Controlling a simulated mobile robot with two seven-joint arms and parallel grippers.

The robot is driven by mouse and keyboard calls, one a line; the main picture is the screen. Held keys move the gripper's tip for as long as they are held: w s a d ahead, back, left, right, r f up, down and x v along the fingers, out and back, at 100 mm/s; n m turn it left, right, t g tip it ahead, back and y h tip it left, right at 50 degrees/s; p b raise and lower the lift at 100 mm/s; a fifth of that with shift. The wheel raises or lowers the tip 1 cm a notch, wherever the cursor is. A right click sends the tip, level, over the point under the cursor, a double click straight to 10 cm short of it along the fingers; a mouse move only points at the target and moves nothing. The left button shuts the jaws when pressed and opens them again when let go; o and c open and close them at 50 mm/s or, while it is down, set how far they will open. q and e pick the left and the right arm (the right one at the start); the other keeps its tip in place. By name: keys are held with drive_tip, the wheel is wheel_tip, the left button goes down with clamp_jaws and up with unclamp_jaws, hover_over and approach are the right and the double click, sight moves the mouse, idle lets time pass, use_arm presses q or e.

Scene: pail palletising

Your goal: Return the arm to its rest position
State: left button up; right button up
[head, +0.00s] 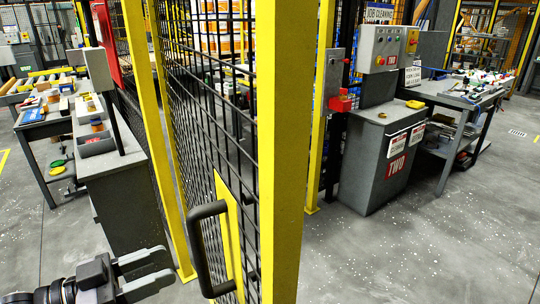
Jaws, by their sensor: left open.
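My left gripper (158,270) shows at the bottom left, low in front of a grey cabinet. Its two grey fingers point right and are apart, with nothing between them. A black door handle (203,250) on the yellow-framed mesh gate is just to the right of the fingertips, and a gap seems to show between them. Most of my left arm is outside the picture. My right gripper is not in view.
A yellow post (283,150) and mesh fence (205,90) stand close in front. A grey control cabinet (380,160) and a cluttered workbench (455,98) are at the right. Another bench (45,125) is at the left.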

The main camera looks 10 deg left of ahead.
use_arm(q)
drive_tip(key=s+a+f+n+y, duration=0.2)
drive_tip(key=a+f+y, duration=0.15)
drive_tip(key=f, duration=0.45)
drive_tip(key=s+a+f+n+y, duration=0.1)
drive_tip(key=a+f+n+y, duration=0.15)
drive_tip(key=f+y, duration=0.4)
drive_tip(key=s+d+f+n+g, duration=0.2)
drive_tip(key=s+d+f, duration=0.1)
drive_tip(key=d+f, duration=0.9)
wheel_tip(320, 180, down, 2)
drive_tip(key=shift+d+f+g, duration=0.1)
drive_tip(key=shift+d+g, duration=0.15)
drive_tip(key=shift+g, duration=0.05)
idle(0.8)
